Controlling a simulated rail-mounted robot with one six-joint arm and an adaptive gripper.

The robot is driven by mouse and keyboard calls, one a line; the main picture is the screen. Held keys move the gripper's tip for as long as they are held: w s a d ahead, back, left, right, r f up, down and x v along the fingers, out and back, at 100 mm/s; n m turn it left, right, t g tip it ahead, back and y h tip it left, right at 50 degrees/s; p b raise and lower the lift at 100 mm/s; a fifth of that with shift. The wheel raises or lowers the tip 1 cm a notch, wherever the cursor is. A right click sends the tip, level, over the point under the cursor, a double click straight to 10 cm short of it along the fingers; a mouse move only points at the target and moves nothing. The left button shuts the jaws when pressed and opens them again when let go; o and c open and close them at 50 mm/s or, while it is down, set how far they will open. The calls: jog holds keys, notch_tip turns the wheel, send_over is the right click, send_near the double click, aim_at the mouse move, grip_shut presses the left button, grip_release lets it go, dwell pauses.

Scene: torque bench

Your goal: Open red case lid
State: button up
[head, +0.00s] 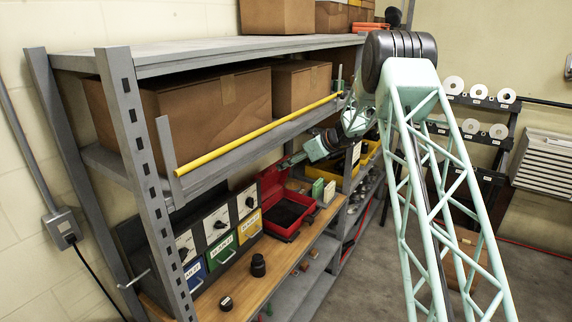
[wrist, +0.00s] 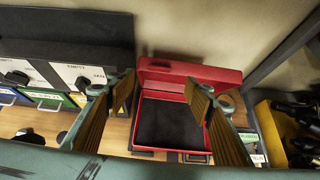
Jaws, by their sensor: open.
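The red case (head: 306,224) sits on the wooden bench with its lid (head: 271,180) standing raised at the back. The dark interior of the case shows. In the wrist view the red case (wrist: 142,140) is ahead, with its dark foam lining exposed and the red lid (wrist: 195,70) upright along its far edge. My gripper (wrist: 160,88) is open and empty, its two fingers apart in front of the case. In the head view my gripper (head: 287,161) is above the case near the lid. I cannot tell whether a finger touches the lid.
Torque testers with dials (head: 216,222) and coloured labels stand left of the case. Black round parts (head: 258,265) lie on the bench. A shelf with a yellow bar (head: 255,135) and cardboard boxes (head: 205,108) hangs above. Yellow bins (head: 370,152) are to the right.

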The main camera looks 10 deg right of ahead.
jog(key=shift+c, duration=0.8)
jog(key=shift+s+d+f, duration=0.1)
jog(key=shift+s+f, duration=0.05)
jog(key=shift+f, duration=0.1)
jog(key=c, duration=0.5)
jog(key=shift+t+y, duration=0.6)
jog(key=shift+y, duration=0.2)
jog(key=s+d+f, duration=0.2)
jog(key=f, duration=0.1)
jog(key=s+d+f+b, duration=0.1)
jog(key=shift+f, duration=0.2)
grip_shut()
jog(key=shift+s+d+f+t, duration=0.2)
jog(key=shift+d+f+t, duration=0.1)
jog(key=shift+d, duration=0.1)
